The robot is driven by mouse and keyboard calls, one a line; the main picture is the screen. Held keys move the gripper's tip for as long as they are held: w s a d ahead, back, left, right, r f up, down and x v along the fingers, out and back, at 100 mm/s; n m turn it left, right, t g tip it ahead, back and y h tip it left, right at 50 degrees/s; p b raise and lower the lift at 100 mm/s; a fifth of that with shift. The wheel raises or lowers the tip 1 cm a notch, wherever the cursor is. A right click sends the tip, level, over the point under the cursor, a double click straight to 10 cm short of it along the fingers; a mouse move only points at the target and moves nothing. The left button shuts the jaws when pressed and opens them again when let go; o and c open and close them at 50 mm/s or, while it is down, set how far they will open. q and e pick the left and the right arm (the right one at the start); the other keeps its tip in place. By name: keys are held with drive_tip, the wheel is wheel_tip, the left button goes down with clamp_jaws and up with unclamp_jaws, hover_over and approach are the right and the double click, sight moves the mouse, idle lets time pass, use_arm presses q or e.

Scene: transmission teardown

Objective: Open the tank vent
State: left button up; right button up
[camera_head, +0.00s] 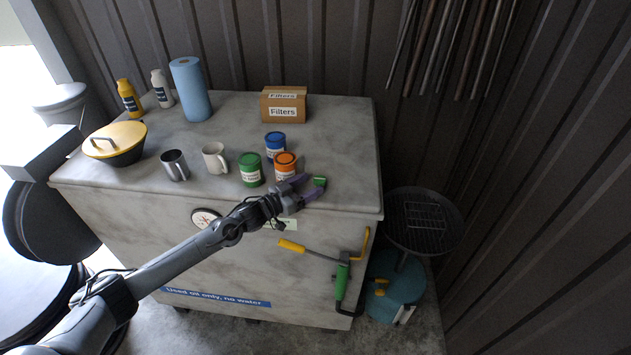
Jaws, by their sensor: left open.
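The tank (330,140) is a large grey metal chest with a flat top. A small green piece (320,182), which may be the vent's handle, shows at the right front part of the top. My left gripper (312,186) reaches in from the left over the front edge, its purple fingers apart and close to the green piece. I cannot tell whether they touch it. The base of the green piece is too small to make out. My right gripper is not in view.
Orange (286,165), green (251,170) and blue cans (275,146) stand just left of the gripper. Mugs, a yellow-lidded bowl (116,144), a blue paper roll (190,88) and a filters box (283,104) are farther off. A green-handled crank (342,282) is on the front. The right rear top is clear.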

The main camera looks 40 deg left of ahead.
sight(315, 182)
use_arm(q)
drive_tip(key=shift+x, duration=1.6)
drive_tip(key=shift+c, duration=0.3)
drive_tip(key=c, duration=1)
drive_tip(key=shift+r, duration=0.1)
